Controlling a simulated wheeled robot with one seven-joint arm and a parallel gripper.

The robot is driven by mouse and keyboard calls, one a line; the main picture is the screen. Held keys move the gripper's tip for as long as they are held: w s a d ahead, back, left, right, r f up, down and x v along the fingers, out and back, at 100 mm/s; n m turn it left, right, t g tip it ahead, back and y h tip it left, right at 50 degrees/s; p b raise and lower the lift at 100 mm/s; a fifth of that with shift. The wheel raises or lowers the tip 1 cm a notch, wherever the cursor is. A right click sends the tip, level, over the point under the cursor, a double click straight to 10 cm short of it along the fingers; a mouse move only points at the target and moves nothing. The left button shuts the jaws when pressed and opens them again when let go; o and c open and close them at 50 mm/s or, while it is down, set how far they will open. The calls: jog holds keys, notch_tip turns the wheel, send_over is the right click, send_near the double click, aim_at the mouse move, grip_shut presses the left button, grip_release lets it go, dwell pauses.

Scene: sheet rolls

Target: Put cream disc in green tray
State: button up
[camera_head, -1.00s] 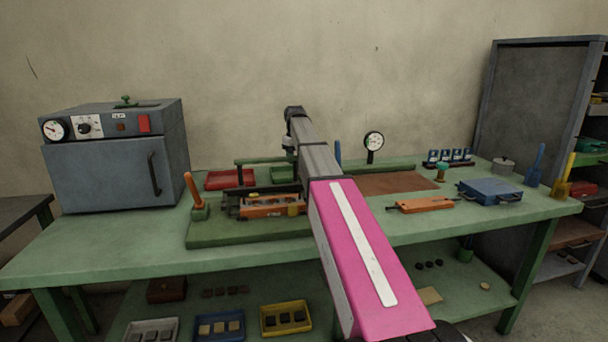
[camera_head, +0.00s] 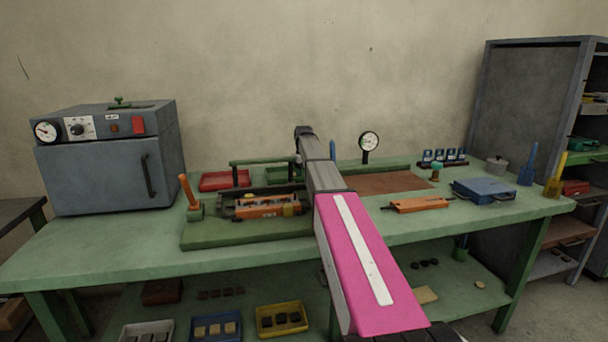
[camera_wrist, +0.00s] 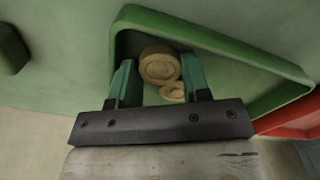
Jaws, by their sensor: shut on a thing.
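In the wrist view a round cream disc (camera_wrist: 159,66) sits between the two green fingers of my gripper (camera_wrist: 158,72), which is shut on it. The disc is over the inside of the green tray (camera_wrist: 222,40), whose raised rim runs around it. A second, smaller-looking cream piece (camera_wrist: 173,94) shows just below the held disc, partly hidden by the finger and gripper body; it seems to lie in the tray. In the head view the green tray (camera_head: 281,174) is at the back of the bench, partly covered by my arm; my gripper is hidden there.
A red tray (camera_head: 224,180) stands left of the green one. An orange-handled press fixture (camera_head: 264,207) is in front of them. A dial gauge (camera_head: 369,142) stands to the right, and a grey oven (camera_head: 110,165) at the left.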

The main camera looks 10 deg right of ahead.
jog(key=o, duration=0.6)
jog(key=shift+f, duration=0.1)
notch_tip(320, 180, up, 12)
jog(key=shift+r, duration=0.15)
dwell(0.5)
